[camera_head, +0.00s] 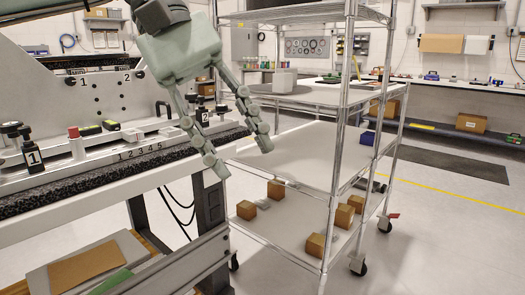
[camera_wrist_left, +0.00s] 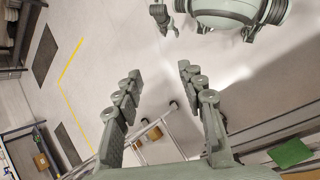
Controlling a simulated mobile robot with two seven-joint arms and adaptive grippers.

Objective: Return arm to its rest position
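My left gripper (camera_head: 244,161) hangs down in the head view, between the fixture bench (camera_head: 120,165) on the left and the wire shelf cart (camera_head: 310,150) on the right. Its two fingers are spread wide apart with nothing between them. The left wrist view also shows this gripper (camera_wrist_left: 160,85) open and empty, above bare floor. At the top of that view is a grey-green rounded part of my own body. My right gripper does not show clearly in the head view. A small gripper-like part of mine (camera_wrist_left: 160,15) is at the top of the wrist view, with its state unclear.
The bench holds black knobs, a red-topped post (camera_head: 76,143) and numbered marks. The cart's lower shelf carries several small brown boxes (camera_head: 315,246); a blue bin (camera_head: 367,138) is on the middle shelf. Open floor (camera_head: 440,240) lies right of the cart.

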